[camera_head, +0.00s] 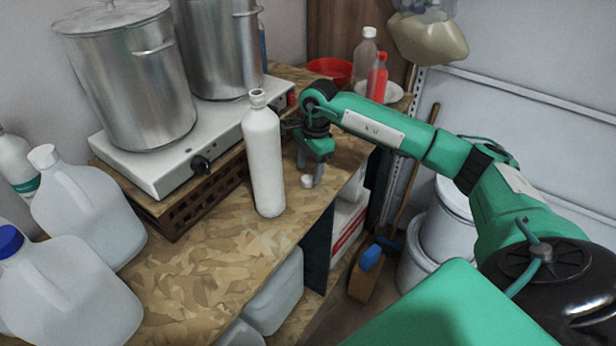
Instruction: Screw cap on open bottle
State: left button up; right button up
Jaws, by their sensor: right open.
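A tall white bottle (264,158) stands upright near the front edge of the wood-chip-patterned bench, its neck open with no cap on it. A small white cap (307,181) lies on the bench to the right of the bottle. I cannot tell whether the fingers touch the cap. My left gripper is not in view.
Steel pots (135,85) stand on a white hot plate (160,170) behind the bottle. Translucent jugs (85,215) stand at the left. A red bowl (330,69) and small bottles (377,78) sit at the back. The bench (215,270) is clear in front of the bottle.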

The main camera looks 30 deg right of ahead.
aim_at(308, 181)
jog(key=shift+a+f, duration=0.15)
jog(key=shift+f, duration=1.15)
jog(key=c, duration=1.1)
